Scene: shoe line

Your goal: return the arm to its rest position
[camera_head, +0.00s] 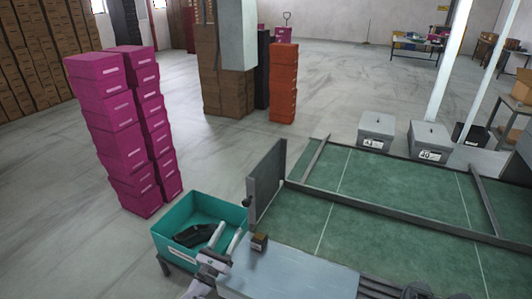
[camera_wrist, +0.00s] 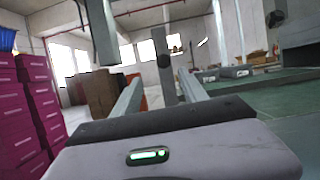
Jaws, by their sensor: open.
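My gripper (camera_head: 228,239) is raised over the front right part of the teal bin in the head view, with its two pale fingers apart. In the wrist view my gripper (camera_wrist: 160,80) points out level into the hall, its fingers spread with nothing between them. The teal bin (camera_head: 167,243) holds a dark item (camera_head: 199,236) that looks like a shoe; the fingers partly cover the bin's inside.
A small brown block (camera_head: 259,243) sits on the pale metal plate (camera_head: 290,272) right of my gripper. An upright grey panel (camera_head: 266,180) stands behind it, beside the green belt (camera_head: 385,190). Stacked magenta boxes (camera_head: 115,125) stand at left. Open floor lies beyond.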

